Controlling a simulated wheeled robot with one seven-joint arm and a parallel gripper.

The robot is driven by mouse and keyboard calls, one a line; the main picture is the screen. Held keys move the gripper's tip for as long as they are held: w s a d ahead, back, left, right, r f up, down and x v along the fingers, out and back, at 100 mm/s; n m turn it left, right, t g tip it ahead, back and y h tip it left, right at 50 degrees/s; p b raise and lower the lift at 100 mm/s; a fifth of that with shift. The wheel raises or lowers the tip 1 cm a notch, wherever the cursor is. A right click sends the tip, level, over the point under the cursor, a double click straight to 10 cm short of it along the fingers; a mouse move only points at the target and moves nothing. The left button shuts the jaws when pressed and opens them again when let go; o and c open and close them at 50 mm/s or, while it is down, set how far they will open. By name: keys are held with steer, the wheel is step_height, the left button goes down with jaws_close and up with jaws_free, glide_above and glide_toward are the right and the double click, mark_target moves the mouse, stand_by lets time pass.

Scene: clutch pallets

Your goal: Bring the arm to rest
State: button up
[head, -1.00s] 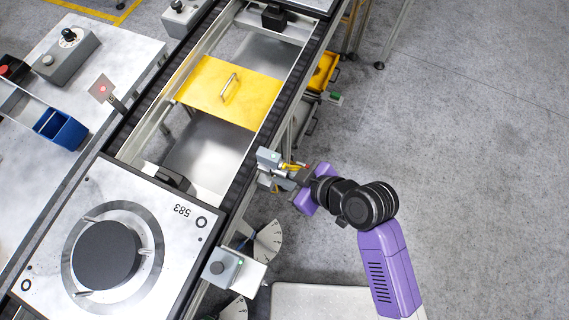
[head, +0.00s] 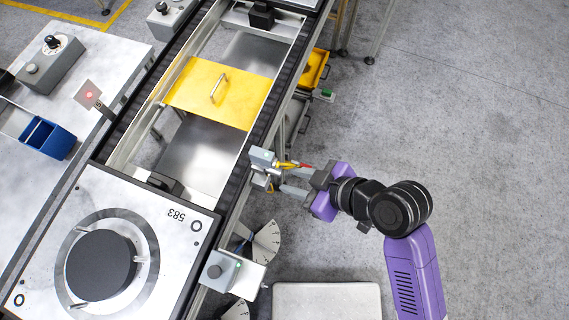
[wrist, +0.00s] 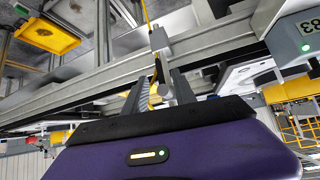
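My gripper (head: 288,178) is at the right of the conveyor, low in the middle of the head view, with its purple body behind two grey fingers. A small grey device (head: 262,158) with a yellow part and a red part sits on the conveyor's right rail, just left of the fingertips.
The conveyor (head: 248,150) runs diagonally, with a yellow plate (head: 217,93) across it and a pallet marked 583 (head: 180,232) near the front. A grey box with a button (head: 218,270) stands on the near rail. The floor (head: 470,130) to the right is clear.

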steer(key=shift+v, duration=0.9)
steer(key=w+r+m+t, duration=0.3)
steer(key=w+r+t, duration=0.1)
steer(key=w, duration=0.1)
steer(key=s+d+r+m+t+h+b, duration=0.25)
steer(key=d+m+t+h, duration=0.2)
steer(key=d, duration=0.65)
steer(key=s+d+f+m+h+b, duration=0.1)
steer(key=s+d+m+h+b, duration=0.1)
steer(key=s, duration=0.8)
steer(key=s+d+f+m+t+h+b, duration=0.1)
steer(key=s+d+m, duration=0.1)
steer(key=s, duration=0.7)
steer(key=shift+s+d+f+h+b, duration=0.2)
steer(key=shift+s+d+h+b, duration=0.2)
steer(key=shift+d, duration=0.45)
steer(key=shift+t, duration=0.25)
steer(key=shift+a, duration=0.15)
